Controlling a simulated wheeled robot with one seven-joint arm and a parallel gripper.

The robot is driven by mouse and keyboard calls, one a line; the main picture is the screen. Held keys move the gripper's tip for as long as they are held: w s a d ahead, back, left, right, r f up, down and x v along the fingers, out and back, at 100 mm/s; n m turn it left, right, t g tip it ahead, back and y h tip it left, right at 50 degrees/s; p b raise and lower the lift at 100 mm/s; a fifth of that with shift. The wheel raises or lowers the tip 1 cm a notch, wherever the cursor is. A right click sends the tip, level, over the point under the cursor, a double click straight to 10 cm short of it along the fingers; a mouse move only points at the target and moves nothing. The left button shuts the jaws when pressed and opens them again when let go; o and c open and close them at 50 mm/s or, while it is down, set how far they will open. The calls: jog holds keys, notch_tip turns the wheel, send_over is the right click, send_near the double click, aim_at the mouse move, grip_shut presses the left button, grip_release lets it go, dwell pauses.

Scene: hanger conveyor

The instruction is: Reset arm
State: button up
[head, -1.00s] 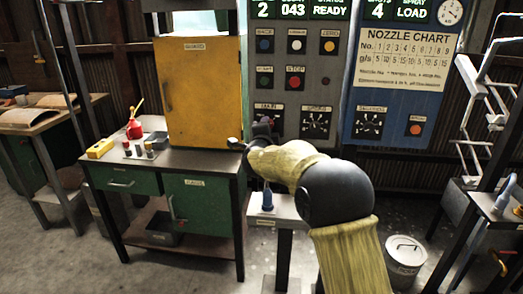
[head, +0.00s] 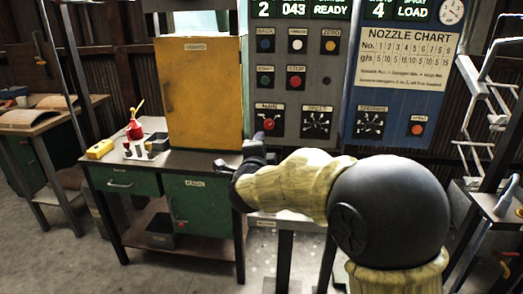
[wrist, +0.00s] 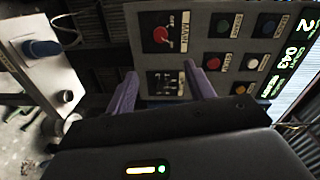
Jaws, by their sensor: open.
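My arm, in a pale yellow sleeve, reaches from the lower right of the head view toward the control panel. My gripper (head: 242,151) is in front of the panel's lower left edge, beside the yellow cabinet. In the wrist view my gripper (wrist: 162,82) shows two purple-grey fingers spread apart, with nothing between them. The grey control panel (head: 318,70) stands beyond it. Its red main switch (head: 269,124) is just above the gripper in the head view, and the switch also shows in the wrist view (wrist: 161,36).
A workbench (head: 205,166) with a red oil can (head: 134,128) and yellow cabinet (head: 204,92) stands left. A blue panel (head: 400,75) stands right of the control panel. A white stand with a blue knob (wrist: 42,48) shows in the wrist view. Hanger racks (head: 490,100) stand far right.

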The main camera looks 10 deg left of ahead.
jog(key=s+d+f+n+g+y, duration=0.2)
jog(key=s+d+f+n+g, duration=0.15)
jog(key=d+f+n, duration=0.35)
jog(key=s+d+f+n+g+h, duration=0.1)
jog(key=s+d+f+n+g, duration=0.25)
jog(key=s+d+f, duration=0.35)
jog(key=s+d+f+n+g, duration=0.3)
jog(key=s+d+f+g, duration=0.15)
jog(key=s, duration=0.55)
jog(key=s+d+f+n+g+h, duration=0.1)
jog(key=s+d+f+n+g, duration=0.2)
jog(key=s+d+f, duration=0.35)
jog(key=w+p+v, duration=0.2)
jog(key=p+v, duration=1)
jog(key=w+r+p+v, duration=0.1)
jog(key=w+p+v, duration=0.2)
jog(key=p+v, duration=0.9)
jog(key=shift+r, duration=0.75)
jog(key=shift+a+f+m, duration=0.1)
jog(key=shift+m, duration=0.15)
